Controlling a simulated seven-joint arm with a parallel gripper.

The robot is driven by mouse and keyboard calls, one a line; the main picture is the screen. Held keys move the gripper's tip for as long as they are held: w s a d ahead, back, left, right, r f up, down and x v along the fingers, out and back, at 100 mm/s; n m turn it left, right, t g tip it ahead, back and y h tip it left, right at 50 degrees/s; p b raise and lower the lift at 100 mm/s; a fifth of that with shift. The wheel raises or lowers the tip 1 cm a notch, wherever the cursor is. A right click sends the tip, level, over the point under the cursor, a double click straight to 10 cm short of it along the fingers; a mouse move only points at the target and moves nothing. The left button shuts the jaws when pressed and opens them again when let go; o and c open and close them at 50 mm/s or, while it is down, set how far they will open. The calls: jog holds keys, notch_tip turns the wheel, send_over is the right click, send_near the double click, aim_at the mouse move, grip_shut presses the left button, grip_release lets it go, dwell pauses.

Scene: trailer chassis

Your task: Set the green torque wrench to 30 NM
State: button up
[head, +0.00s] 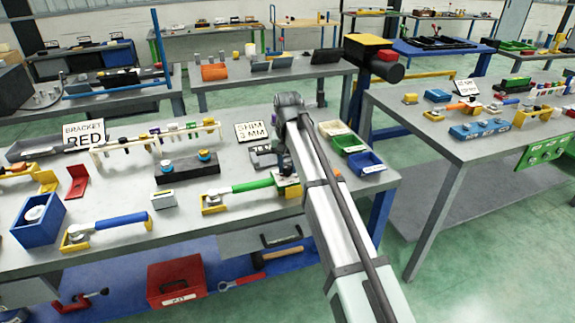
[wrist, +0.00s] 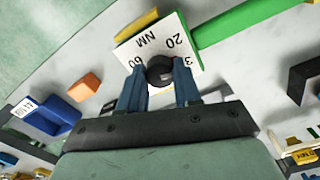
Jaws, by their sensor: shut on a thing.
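The green torque wrench (head: 252,186) lies on the workbench in the head view, its head in a yellow holder at left. Its green handle (wrist: 245,22) also shows in the wrist view. A white dial plate (wrist: 142,50) at the handle's end bears "NM", "20", "60" and a partly hidden number starting with 3. My gripper (wrist: 160,74) is shut on a round black knob (wrist: 160,66) on this plate, a blue finger on each side. In the head view my arm hides most of the dial. I cannot tell which number the knob points at.
A blue-handled wrench (head: 108,227) lies to the left. A dark block with blue-topped knobs (head: 187,167) and a "SHIM 3 MM" sign (head: 252,133) stand behind the green wrench. A blue bin (head: 366,162) sits at the bench's right edge. An orange block (wrist: 84,88) shows in the wrist view.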

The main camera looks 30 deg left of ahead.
aim_at(288, 167)
jog(key=shift+m, duration=1.7)
jog(key=o, duration=1)
jog(key=shift+o, duration=0.2)
notch_tip(288, 167, up, 14)
jog(key=shift+d+f, duration=0.1)
jog(key=shift+f, duration=0.05)
